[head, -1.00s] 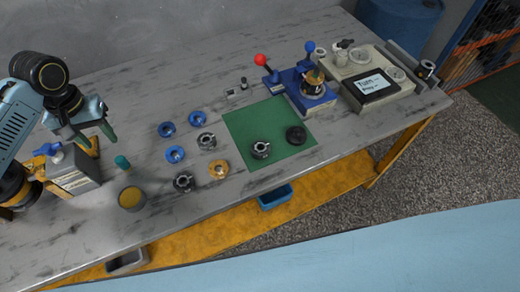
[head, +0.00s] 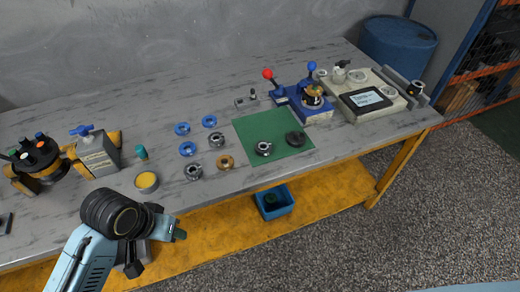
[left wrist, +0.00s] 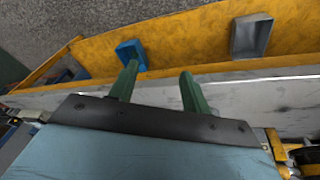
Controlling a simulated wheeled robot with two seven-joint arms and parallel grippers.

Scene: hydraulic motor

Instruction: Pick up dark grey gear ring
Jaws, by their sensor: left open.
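A dark ring (head: 295,139) lies flat at the right of the green mat (head: 277,120). A grey toothed ring (head: 264,148) lies to its left on the mat. Two similar grey toothed rings, one farther back (head: 217,140) and one nearer (head: 193,172), lie on the bare table left of the mat. My left gripper (head: 160,252) is open and empty in front of the table's near edge, left of the rings. In the left wrist view, its two green fingers (left wrist: 157,80) are apart with nothing between them. My right gripper is out of view.
Several blue rings (head: 188,149) and an orange ring (head: 226,162) lie near the grey rings. A yellow-topped cup (head: 147,181) stands near the table edge. A blue bin (head: 274,203) sits on the lower yellow shelf. A blue fixture (head: 306,105) stands behind the mat.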

